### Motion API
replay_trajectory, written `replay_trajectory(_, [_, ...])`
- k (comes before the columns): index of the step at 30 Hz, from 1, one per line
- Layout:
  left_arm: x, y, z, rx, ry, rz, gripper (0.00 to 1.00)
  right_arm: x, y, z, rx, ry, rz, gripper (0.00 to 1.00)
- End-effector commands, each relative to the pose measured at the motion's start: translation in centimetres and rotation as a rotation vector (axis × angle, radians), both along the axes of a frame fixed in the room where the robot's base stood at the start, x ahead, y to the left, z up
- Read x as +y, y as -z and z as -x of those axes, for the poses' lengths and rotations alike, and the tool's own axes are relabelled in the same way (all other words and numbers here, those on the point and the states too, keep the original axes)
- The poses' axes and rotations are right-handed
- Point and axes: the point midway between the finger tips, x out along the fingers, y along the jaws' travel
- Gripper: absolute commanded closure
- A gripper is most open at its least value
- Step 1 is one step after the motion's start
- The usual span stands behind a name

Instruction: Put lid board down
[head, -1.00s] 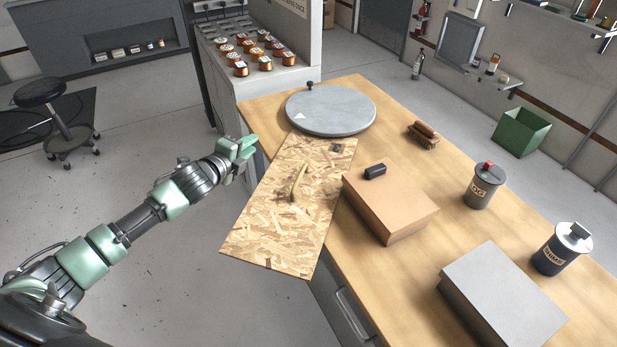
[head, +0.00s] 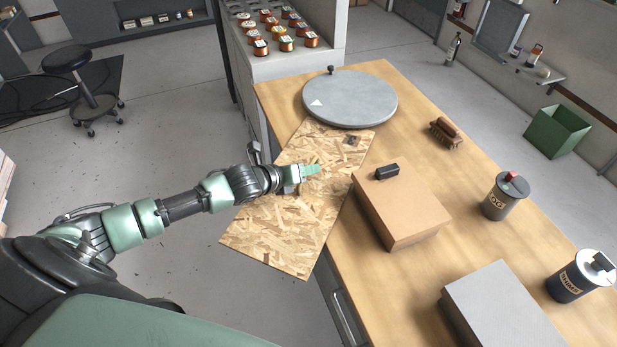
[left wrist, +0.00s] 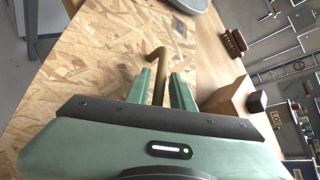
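The lid board (head: 270,235) is a flat chipboard panel at the left edge of the workbench, its near part reaching out past that edge. My left gripper (head: 312,172) is over the middle of the board and hides its handle in the head view. In the left wrist view the curved brass-coloured handle (left wrist: 157,62) stands up from the board (left wrist: 105,60), between the two green fingers (left wrist: 162,90). The fingers look apart, with a gap beside the handle; I cannot tell whether one touches it. My right gripper is not in view.
A round grey lid (head: 350,98) lies at the board's far end. A tan box (head: 400,212) stands close to the board's right side. A brush (head: 446,132), two canisters and a grey box (head: 505,310) are on the workbench (head: 425,275) further right.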

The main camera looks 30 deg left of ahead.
Motion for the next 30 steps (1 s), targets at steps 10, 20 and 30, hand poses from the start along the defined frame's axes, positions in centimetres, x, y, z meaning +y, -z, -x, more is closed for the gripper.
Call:
replay_trajectory(10, [-0.2, 0.39, -0.6, 0.0, 0.001, -0.001, 0.83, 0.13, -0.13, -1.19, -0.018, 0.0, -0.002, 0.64])
replay_trajectory(20, [-0.15, 0.38, -0.59, 0.001, -0.001, 0.0, 1.0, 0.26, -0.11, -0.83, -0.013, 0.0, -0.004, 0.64])
replay_trajectory(30, [-0.1, 0.4, -0.6, 0.001, -0.002, 0.001, 1.0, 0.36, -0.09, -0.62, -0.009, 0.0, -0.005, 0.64])
